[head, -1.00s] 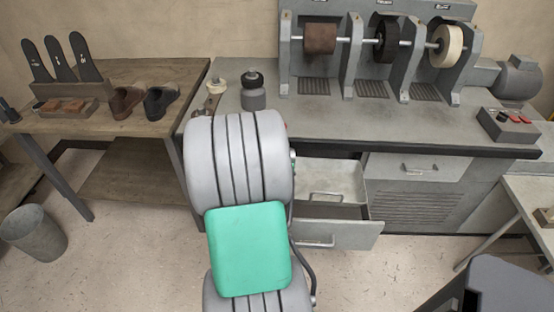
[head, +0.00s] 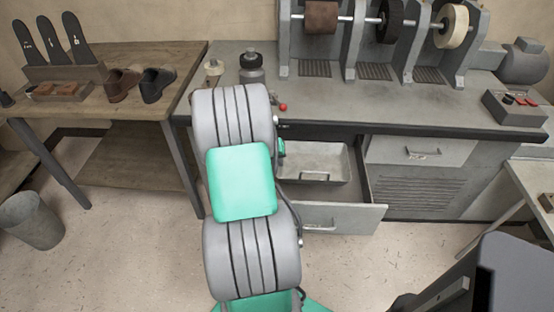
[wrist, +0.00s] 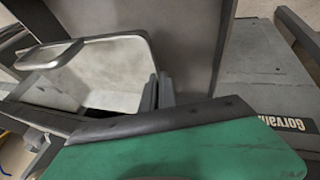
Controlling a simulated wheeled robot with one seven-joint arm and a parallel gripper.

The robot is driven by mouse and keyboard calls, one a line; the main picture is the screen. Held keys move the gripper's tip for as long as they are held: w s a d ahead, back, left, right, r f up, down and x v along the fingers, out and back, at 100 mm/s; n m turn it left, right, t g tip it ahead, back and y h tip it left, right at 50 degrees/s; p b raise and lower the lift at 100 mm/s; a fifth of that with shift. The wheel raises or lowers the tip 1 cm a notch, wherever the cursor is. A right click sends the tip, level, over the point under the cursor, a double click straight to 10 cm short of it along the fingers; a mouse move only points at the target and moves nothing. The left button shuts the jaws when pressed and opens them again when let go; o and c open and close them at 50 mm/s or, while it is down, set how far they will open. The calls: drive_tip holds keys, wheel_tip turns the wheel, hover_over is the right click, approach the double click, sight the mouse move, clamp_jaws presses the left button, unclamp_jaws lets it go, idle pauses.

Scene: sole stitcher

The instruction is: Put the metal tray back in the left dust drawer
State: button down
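The metal tray (head: 318,160) is a shallow grey pan at the open left dust drawer (head: 345,216), just behind the drawer's front. Its right end stands apart from the drawer's right wall. I cannot tell whether it rests in the drawer or hangs slightly above it. In the wrist view the tray (wrist: 95,75) fills the upper left, its rim reaching the fingers. My gripper (wrist: 160,92) appears shut on the tray's near right rim.
The bench (head: 400,115) with grinding wheels lies above the drawer. A closed drawer (head: 422,152) and a louvred panel are to the right. A wooden table (head: 105,105) with shoes stands left, a bin (head: 30,220) on the floor. A dark bottle (head: 251,68) stands on the bench.

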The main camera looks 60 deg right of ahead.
drive_tip(key=f+b, duration=0.2)
drive_tip(key=f, duration=0.1)
drive_tip(key=f+b, duration=0.3)
drive_tip(key=f, duration=0.1)
drive_tip(key=d+f+b, duration=0.1)
drive_tip(key=f+b, duration=0.1)
drive_tip(key=f, duration=0.1)
drive_tip(key=shift+w+d+f, duration=0.1)
drive_tip(key=shift+w+f, duration=0.2)
drive_tip(key=shift+f, duration=0.1)
drive_tip(key=shift+w+d+f+b, duration=0.2)
drive_tip(key=shift+d+f+b, duration=0.1)
drive_tip(key=shift+f+b, duration=0.3)
drive_tip(key=shift+r, duration=0.15)
drive_tip(key=c, duration=2.1)
unclamp_jaws()
drive_tip(key=shift+c, duration=0.2)
drive_tip(key=o, duration=0.6)
drive_tip(key=shift+c, duration=0.2)
drive_tip(key=p+v, duration=0.1)
drive_tip(key=v, duration=0.6)
drive_tip(key=shift+a+r, duration=0.2)
drive_tip(key=shift+r, duration=0.15)
